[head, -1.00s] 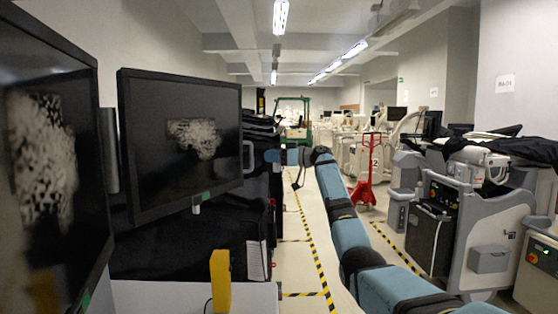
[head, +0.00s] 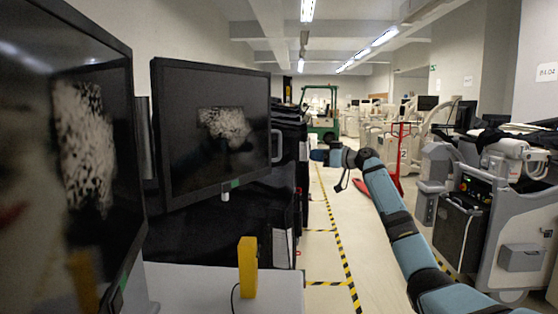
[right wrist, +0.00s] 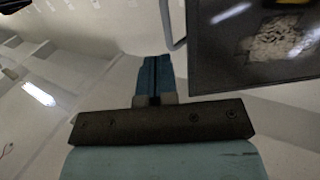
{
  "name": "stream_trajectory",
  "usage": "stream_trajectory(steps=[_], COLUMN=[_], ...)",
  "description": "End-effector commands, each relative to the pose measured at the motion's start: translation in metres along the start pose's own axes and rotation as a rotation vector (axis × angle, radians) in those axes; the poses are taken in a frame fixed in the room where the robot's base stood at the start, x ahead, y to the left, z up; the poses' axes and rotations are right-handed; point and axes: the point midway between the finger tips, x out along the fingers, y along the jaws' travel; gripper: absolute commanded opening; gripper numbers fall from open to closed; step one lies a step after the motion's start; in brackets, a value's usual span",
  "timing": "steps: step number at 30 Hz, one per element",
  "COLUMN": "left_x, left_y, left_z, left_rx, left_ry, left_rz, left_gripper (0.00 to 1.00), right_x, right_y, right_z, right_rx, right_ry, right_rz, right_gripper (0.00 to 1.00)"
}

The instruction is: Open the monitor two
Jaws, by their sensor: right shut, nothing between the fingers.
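The nearer of two black monitors (head: 60,150) fills the left edge of the head view. The other monitor (head: 190,130) stands farther back, with a grey-and-white speckled patch on its dark screen. A pale handle (head: 277,146) sticks out from its right edge. My right gripper (head: 318,155) is shut and empty, to the right of that handle and apart from it. In the right wrist view the blue fingers (right wrist: 153,75) are together, beside the handle (right wrist: 168,28) and the monitor (right wrist: 235,65). My left gripper is not in view.
A yellow block (head: 247,266) stands on a pale surface below the monitors. A red pallet jack (head: 399,158) and grey medical carts (head: 520,215) stand to the right. A green machine (head: 322,112) is farther back. A striped aisle line (head: 338,255) runs along the clear floor.

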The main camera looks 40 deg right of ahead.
Motion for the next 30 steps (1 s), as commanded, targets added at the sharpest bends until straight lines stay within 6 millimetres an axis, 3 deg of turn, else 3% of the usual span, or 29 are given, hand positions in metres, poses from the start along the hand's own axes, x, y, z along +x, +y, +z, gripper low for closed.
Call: stream_trajectory(steps=[10,17,23,30], left_x=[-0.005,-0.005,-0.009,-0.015], left_y=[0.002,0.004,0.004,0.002], left_z=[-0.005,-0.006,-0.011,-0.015], left_rx=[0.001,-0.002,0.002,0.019], left_ry=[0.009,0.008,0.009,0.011], left_rz=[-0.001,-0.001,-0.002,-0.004], left_gripper=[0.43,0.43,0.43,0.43], right_x=[-0.015,-0.013,0.009,0.054], right_y=[-0.051,-0.064,-0.062,-0.060], right_z=[0.024,0.028,0.025,0.024], right_rx=[-0.005,0.002,0.003,0.005], right_ry=[0.001,0.007,0.009,0.010], right_rz=[0.044,0.042,0.042,0.041], right_gripper=[0.00,0.00,0.00,0.00])
